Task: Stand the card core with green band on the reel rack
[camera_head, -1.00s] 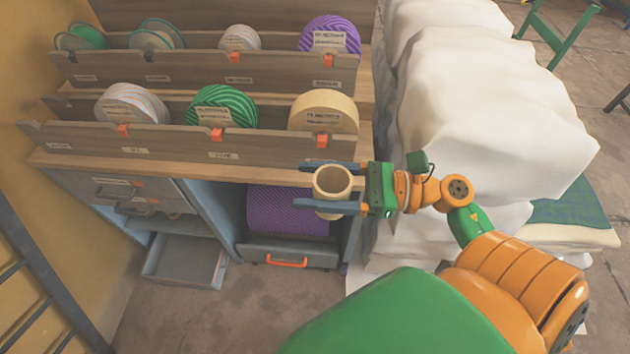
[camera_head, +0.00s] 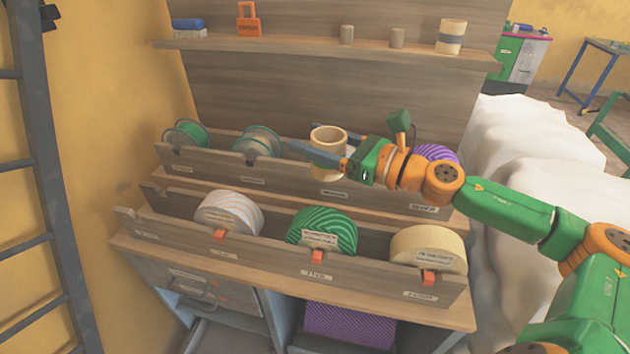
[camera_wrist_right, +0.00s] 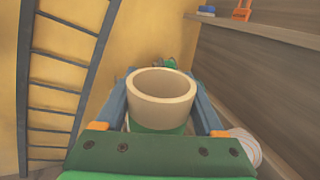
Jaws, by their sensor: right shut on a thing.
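My right gripper (camera_head: 322,158) is shut on a cream card core (camera_head: 328,137), a short open tube held upright. It is in front of the back row of the reel rack (camera_head: 385,192), above the slot board. The wrist view shows the core (camera_wrist_right: 161,97) between both fingers, its open mouth toward the camera. Green shows just below its rim there, but I cannot tell whether this is a band on the core. The fingers hide much of its side in the head view. My left gripper is out of view.
The front row holds a striped white reel (camera_head: 229,212), a green reel (camera_head: 322,229) and a cream reel (camera_head: 428,247). Green spools (camera_head: 258,143) and a purple reel (camera_head: 437,153) sit behind. The upper shelf (camera_head: 310,49) carries small cylinders and a grey-banded core (camera_head: 451,37).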

